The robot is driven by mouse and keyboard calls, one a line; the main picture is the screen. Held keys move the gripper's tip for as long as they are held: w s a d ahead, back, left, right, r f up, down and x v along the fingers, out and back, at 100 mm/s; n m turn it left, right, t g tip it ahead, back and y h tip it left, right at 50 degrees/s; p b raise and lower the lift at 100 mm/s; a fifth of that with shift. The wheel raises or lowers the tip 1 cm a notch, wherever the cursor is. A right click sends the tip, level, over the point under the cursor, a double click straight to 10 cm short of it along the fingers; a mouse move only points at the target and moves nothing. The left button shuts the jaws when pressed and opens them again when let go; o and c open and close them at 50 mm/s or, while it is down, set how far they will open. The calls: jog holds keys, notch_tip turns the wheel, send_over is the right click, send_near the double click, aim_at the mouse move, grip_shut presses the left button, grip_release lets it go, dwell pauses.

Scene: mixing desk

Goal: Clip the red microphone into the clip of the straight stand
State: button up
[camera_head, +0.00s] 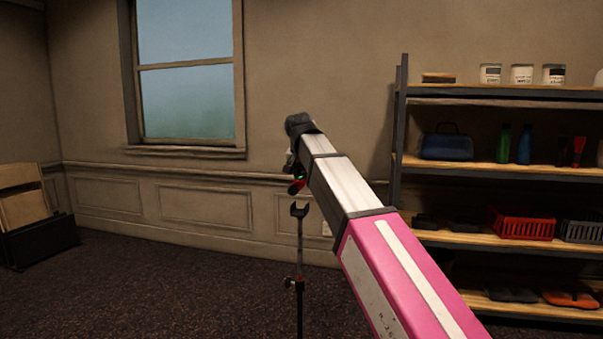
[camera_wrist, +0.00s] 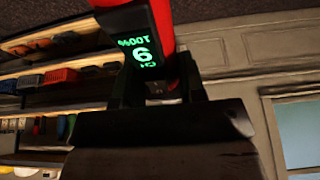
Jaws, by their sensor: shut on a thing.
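The red microphone (camera_head: 297,187) shows as a small red piece with a green glow under the end of my arm in the head view. In the wrist view the microphone (camera_wrist: 160,33) is large, with a dark display reading "CH 9 100%" in green. My gripper (camera_head: 292,166) is shut on it; in the wrist view its dark fingers (camera_wrist: 157,82) lie on both sides of the body. The straight stand (camera_head: 300,255) is a thin dark pole with an open forked clip (camera_head: 299,210) on top. The microphone is just above the clip in the picture; a depth gap cannot be judged.
A shelf unit (camera_head: 398,150) with bottles, jars and baskets stands at the right. A folded chair or crate-like wooden item (camera_head: 22,210) is at the far left. The carpet (camera_head: 180,295) left of the stand is clear.

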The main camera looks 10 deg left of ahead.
jog(key=shift+a+r, duration=0.2)
jog(key=shift+r, duration=0.1)
notch_tip(320, 180, down, 7)
dwell(0.7)
dwell(0.4)
jog(key=shift+s+r, duration=0.1)
jog(key=shift+s, duration=0.25)
dwell(0.8)
jog(key=shift+f, duration=0.25)
dwell(1.4)
jog(key=o, duration=1.2)
